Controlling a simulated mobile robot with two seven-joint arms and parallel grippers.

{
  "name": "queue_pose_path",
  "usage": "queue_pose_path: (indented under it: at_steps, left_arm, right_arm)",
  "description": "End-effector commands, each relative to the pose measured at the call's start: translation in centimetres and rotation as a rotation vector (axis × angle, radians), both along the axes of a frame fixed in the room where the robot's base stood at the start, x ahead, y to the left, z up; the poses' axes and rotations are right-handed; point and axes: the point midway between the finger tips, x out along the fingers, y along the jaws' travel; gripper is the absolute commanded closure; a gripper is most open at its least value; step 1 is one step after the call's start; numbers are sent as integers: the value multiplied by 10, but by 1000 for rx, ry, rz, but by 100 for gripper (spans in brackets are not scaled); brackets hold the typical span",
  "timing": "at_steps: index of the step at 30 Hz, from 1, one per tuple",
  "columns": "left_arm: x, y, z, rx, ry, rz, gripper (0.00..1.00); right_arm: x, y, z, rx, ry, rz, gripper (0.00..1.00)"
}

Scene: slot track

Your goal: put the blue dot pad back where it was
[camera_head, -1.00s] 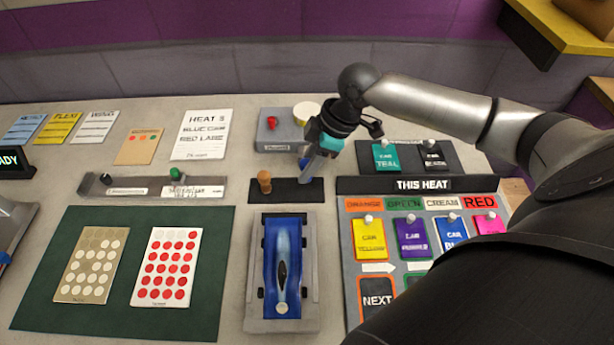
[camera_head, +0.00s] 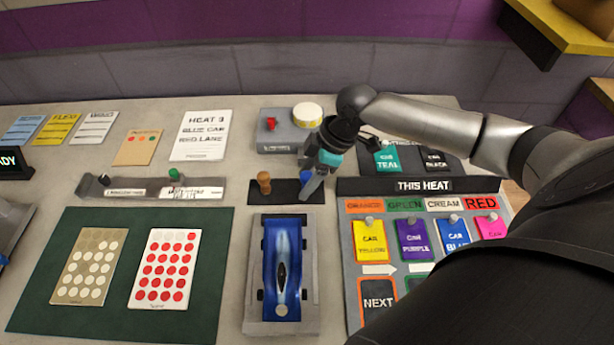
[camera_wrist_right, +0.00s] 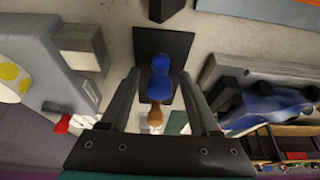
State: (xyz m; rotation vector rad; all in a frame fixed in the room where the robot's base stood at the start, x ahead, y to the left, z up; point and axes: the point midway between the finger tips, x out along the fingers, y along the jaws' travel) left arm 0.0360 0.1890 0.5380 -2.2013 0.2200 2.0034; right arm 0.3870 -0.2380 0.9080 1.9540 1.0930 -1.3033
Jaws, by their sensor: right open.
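The blue dot pad (camera_head: 306,177), a knobbed blue stamper, is at the right part of a small black mat (camera_head: 285,197), partly hidden by my right gripper in the head view. In the right wrist view the blue dot pad (camera_wrist_right: 160,78) appears over the black mat (camera_wrist_right: 175,45), between the spread fingers with gaps on both sides. My right gripper (camera_head: 311,190) is open around it; it also shows in the wrist view (camera_wrist_right: 159,75). I cannot tell exactly whether the pad's base touches the mat. My left gripper is not in view.
An orange-brown stamper (camera_head: 264,182) stands on the mat's left part. A blue car (camera_head: 283,268) sits in a grey cradle just in front. A grey box with a red switch (camera_head: 271,124) is behind. The card board (camera_head: 405,185) is close on the right.

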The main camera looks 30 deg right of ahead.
Motion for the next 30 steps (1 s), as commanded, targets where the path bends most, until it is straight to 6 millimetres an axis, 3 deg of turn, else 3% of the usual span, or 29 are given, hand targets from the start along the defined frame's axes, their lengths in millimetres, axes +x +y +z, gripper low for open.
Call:
queue_pose_path:
  at_steps: [8,21,30]
  left_arm:
    - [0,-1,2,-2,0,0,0]
    - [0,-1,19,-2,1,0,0]
    - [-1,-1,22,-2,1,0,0]
  right_arm:
    - [-1,-3,11,-2,-1,0,37]
    - [-19,-32,93,-4,-1,0,37]
    - [-24,-39,114,0,1,0,37]
